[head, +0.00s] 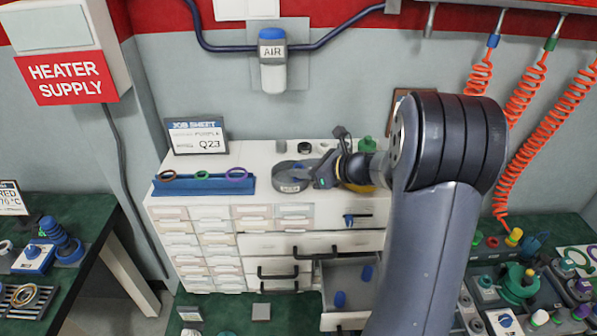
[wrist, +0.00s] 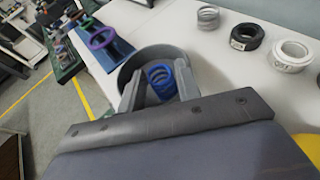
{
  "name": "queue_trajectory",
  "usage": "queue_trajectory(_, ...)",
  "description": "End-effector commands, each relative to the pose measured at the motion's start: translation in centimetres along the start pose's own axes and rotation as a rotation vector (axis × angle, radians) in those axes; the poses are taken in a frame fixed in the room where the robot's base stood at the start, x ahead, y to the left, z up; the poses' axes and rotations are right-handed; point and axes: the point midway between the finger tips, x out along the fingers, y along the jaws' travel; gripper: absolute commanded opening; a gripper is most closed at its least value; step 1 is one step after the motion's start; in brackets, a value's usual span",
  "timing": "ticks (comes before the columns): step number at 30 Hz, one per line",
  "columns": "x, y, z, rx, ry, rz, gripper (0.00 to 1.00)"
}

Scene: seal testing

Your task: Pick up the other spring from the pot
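A grey round pot (wrist: 128,62) stands on the white cabinet top; in the head view the pot (head: 290,187) is partly covered by my gripper. A blue spring (wrist: 160,77) is inside the pot, seen between my fingers in the wrist view. My gripper (wrist: 160,70) is open, with one finger on each side of the blue spring as seen from the wrist. I cannot tell whether the fingers touch it. In the head view my gripper (head: 318,178) is at the pot.
A blue rack (head: 203,186) with coloured rings is left of the pot. A black ring (wrist: 250,37) and a white ring (wrist: 290,55) lie to the right in the wrist view. Below, an open drawer (head: 345,318) holds blue pieces. A job sheet (head: 197,136) stands behind.

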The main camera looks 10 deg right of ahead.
Motion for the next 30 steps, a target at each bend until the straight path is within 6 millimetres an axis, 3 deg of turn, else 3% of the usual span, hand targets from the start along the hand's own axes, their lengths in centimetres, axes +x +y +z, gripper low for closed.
queue_trajectory(4,0.0,0.0,0.0,0.0,0.0,0.0,0.31)
queue_trajectory(14,-0.1,0.0,0.0,-0.001,0.0,0.0,0.04)
queue_trajectory(21,-0.1,0.0,0.1,-0.002,-0.001,0.0,0.04)
queue_trajectory(26,-0.8,0.0,1.8,-0.005,-0.003,0.0,0.04)
queue_trajectory(30,-1.9,0.0,4.5,-0.008,-0.003,-0.001,0.04)
